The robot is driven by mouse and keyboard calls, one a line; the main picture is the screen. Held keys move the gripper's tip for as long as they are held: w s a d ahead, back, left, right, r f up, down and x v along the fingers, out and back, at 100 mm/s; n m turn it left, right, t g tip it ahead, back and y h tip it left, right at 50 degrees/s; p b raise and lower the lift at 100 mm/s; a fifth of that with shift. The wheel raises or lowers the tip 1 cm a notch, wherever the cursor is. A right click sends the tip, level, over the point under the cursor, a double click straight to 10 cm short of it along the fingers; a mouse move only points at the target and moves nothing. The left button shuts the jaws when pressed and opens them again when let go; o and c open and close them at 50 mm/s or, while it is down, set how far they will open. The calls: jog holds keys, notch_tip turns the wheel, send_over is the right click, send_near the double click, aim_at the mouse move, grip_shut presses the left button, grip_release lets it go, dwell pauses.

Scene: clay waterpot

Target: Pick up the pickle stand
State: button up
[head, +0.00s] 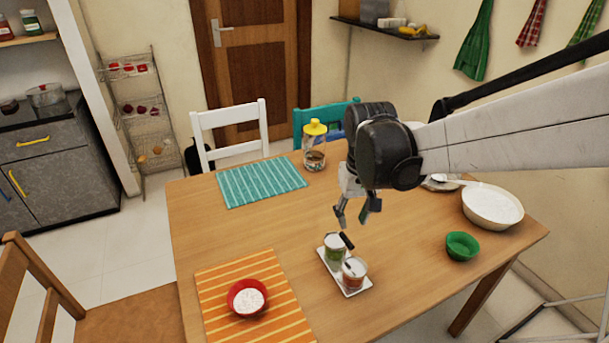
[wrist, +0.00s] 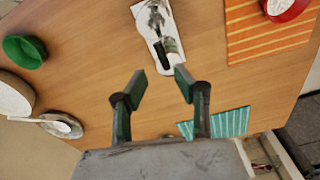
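The pickle stand is a small white tray (head: 330,263) with two lidded jars on the wooden table. One jar (head: 335,247) has green contents and the other (head: 354,272) has reddish contents; a dark handle stands out between them. In the wrist view the tray (wrist: 149,42) is at the top, just beyond the fingertips. My gripper (head: 356,215) is above the table, behind the stand in the head view. In the wrist view my gripper (wrist: 159,78) is open, with nothing between its fingers. It appears apart from the stand.
An orange striped mat (head: 215,285) with a red bowl (head: 248,298) lies left of the stand. A green bowl (head: 462,247) and a large white bowl (head: 492,206) are to the right. A yellow-lidded jar (head: 314,148) and a teal mat (head: 262,182) are farther back.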

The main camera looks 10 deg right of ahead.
aim_at(344, 258)
jog(key=f, duration=0.1)
jog(key=w+f, duration=0.1)
jog(key=shift+w+f+g, duration=0.25)
jog(key=shift+f+g, duration=0.05)
jog(key=shift+g, duration=0.1)
notch_tip(344, 258, down, 9)
jog(key=shift+r+b, duration=0.2)
jog(key=shift+b, duration=0.8)
jog(key=shift+s+a+f+b, duration=0.15)
jog(key=shift+f+b, duration=0.45)
jog(key=shift+f, duration=2.05)
grip_shut()
